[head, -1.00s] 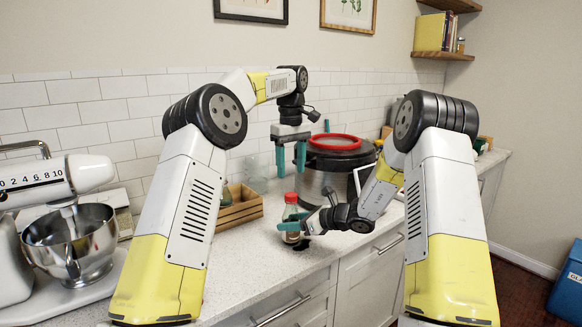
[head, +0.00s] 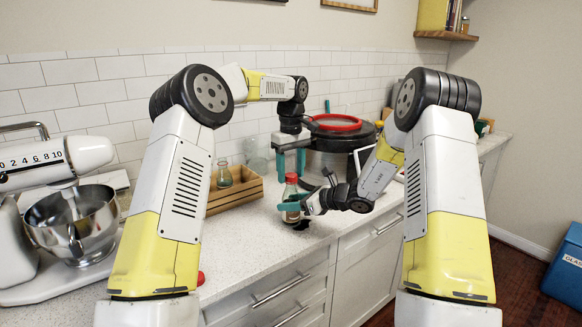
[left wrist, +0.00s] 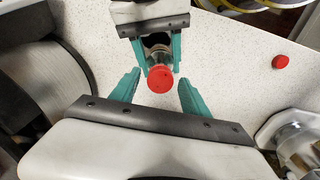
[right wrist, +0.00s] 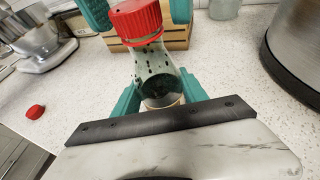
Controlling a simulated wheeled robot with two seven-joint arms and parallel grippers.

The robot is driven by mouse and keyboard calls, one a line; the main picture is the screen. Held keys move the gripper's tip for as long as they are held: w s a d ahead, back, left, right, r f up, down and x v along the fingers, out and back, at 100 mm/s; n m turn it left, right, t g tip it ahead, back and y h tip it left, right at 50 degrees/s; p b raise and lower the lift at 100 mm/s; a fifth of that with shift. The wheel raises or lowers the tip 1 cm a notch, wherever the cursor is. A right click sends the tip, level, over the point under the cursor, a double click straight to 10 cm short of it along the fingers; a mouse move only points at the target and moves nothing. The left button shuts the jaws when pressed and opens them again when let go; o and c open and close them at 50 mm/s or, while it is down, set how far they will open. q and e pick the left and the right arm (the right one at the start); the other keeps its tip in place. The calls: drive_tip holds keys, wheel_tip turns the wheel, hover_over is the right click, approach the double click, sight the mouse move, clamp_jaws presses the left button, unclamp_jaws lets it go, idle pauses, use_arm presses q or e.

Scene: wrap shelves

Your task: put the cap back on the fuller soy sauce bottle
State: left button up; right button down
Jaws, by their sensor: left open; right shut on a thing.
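A soy sauce bottle (head: 291,190) with a red cap (head: 291,177) on top stands on the counter. My right gripper (head: 291,207) is shut on the bottle's body. The right wrist view shows the glass (right wrist: 155,65), with dark specks and dark liquid low down. My left gripper (head: 291,165) is open, pointing down, its fingers at either side above the red cap, which also shows in the left wrist view (left wrist: 161,79). A loose red cap (left wrist: 280,61) lies on the counter, partly hidden by my left arm in the head view (head: 200,278). Another bottle (head: 224,176), seemingly uncapped, stands at the wooden crate.
The wooden crate (head: 247,196) stands by the tiled wall, left of the held bottle. A large pot (head: 335,160) with a red-ringed lid is close behind my grippers. A stand mixer with a steel bowl (head: 72,228) is at the left. The counter in front of the crate is clear.

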use_arm(q)
clamp_jaws()
drive_tip(key=m, duration=1.2)
drive_tip(key=shift+m, duration=0.3)
drive_tip(key=m, duration=0.5)
drive_tip(key=shift+f, duration=0.1)
drive_tip(key=shift+o, duration=0.9)
unclamp_jaws()
wheel_tip(320, 180, up, 12)
